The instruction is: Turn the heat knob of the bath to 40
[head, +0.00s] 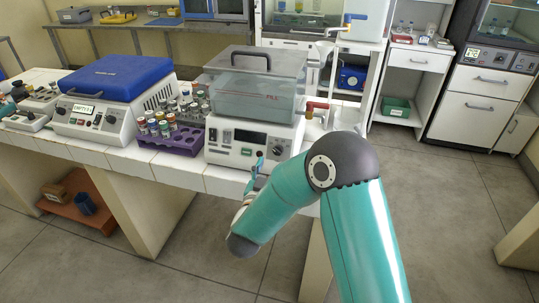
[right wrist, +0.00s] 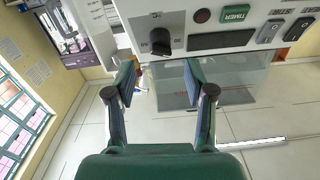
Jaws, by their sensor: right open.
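The water bath (head: 222,146) stands on the white tiled bench with a clear tank and a grey lid. Its black heat knob (head: 278,148) is on the right part of the front panel. The knob also shows in the right wrist view (right wrist: 160,41), upside down, ahead of the fingertips and between them; its scale figures are too small to read surely. My right gripper (head: 257,168) is in front of the panel, and in the right wrist view (right wrist: 158,76) its fingers are apart with nothing between them. They appear clear of the knob. My left gripper is out of view.
A green TIMER button (right wrist: 235,13), a red button (right wrist: 202,16) and rocker switches (right wrist: 269,30) sit beside the knob. A red-handled tap (head: 316,106) sticks out at the bath's right. A purple tube rack (head: 178,143) and a blue-lidded device (head: 115,77) stand to the left.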

